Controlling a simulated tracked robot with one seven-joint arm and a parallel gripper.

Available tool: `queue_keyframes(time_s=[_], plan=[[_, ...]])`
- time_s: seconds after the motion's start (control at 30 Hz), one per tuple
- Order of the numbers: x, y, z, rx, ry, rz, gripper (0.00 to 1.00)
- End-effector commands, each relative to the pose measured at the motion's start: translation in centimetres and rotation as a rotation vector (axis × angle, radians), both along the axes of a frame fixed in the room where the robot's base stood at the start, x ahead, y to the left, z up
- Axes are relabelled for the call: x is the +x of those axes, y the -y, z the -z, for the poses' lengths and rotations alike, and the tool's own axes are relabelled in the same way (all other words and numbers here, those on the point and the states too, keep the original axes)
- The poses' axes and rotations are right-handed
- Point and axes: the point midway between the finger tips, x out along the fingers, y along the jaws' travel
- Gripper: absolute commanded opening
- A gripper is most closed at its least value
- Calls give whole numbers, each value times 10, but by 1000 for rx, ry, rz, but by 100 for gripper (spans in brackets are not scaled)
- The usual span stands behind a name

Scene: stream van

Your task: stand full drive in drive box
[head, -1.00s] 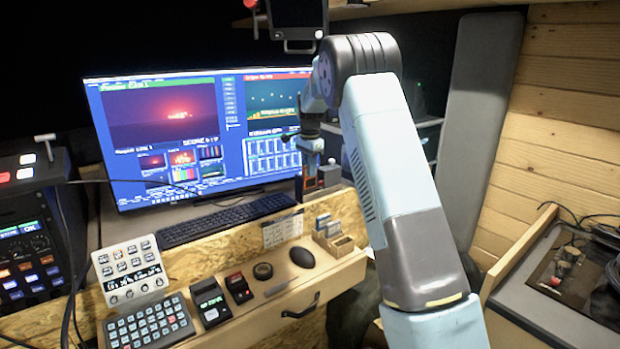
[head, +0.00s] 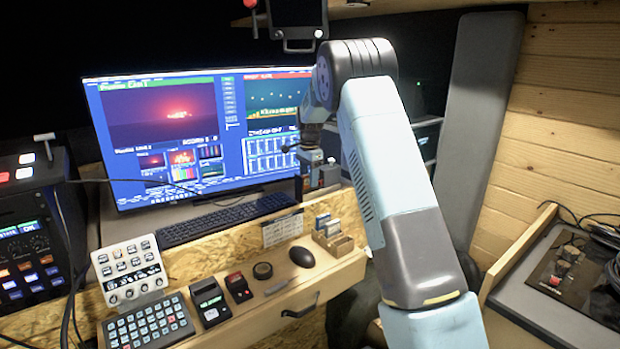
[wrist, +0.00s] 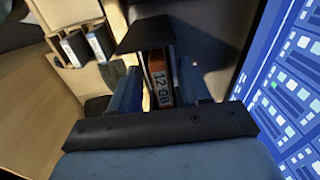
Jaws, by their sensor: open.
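A drive with an orange side and a label reading "12 GB" (wrist: 160,82) stands between my gripper's two blue fingers in the wrist view. A dark block adjoins it, and its lower part is hidden. My gripper (wrist: 158,92) is open around the drive; I cannot tell whether either finger touches it. In the head view my gripper (head: 312,176) is low in front of the monitor's right part, behind the drawer unit. The wooden drive box (head: 343,246) is to the right on the wooden ledge, with two drives (head: 327,224) upright in it. These drives also show in the wrist view (wrist: 98,43).
The monitor (head: 190,135) is close beside my gripper. A keyboard (head: 225,218) lies before it. A grey panel (head: 475,140) stands at the right.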

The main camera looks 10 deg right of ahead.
Motion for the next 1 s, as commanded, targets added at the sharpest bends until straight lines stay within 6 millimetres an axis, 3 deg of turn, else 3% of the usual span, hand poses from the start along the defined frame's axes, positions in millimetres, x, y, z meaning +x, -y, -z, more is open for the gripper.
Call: queue_keyframes(time_s=[0.27,0.73,1.0], plan=[[1,0,-9,0,3,0,47],[-1,1,-92,-1,4,-1,47],[-2,1,-119,0,1,-1,47]])
